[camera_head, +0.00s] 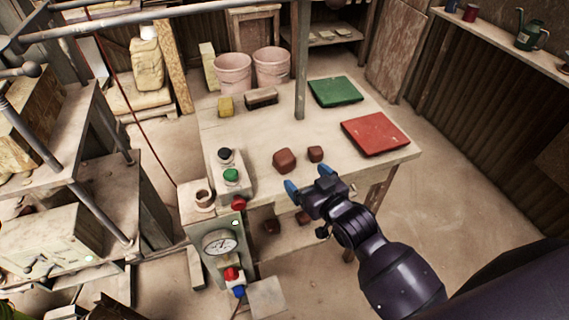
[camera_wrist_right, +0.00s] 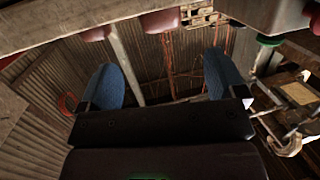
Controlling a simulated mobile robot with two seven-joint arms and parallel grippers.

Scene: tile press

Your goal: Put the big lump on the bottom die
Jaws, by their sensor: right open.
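The big lump (camera_head: 284,160) is a reddish-brown block on the pale worktable (camera_head: 255,130). A smaller brown lump (camera_head: 316,154) sits just right of it. My right gripper (camera_head: 308,178) is at the table's near edge, below the lumps in the picture. Its blue fingertips are apart with nothing between them, and they show wide apart in the right wrist view (camera_wrist_right: 164,82). I cannot pick out the bottom die for certain. My left gripper is not in view.
A green tray (camera_head: 335,91) and a red tray (camera_head: 375,134) lie on the table's right part. Two pink buckets (camera_head: 271,67) stand at the back. A control box with gauge (camera_head: 220,243) stands at the near left. Brown pieces (camera_head: 271,226) sit below the tabletop.

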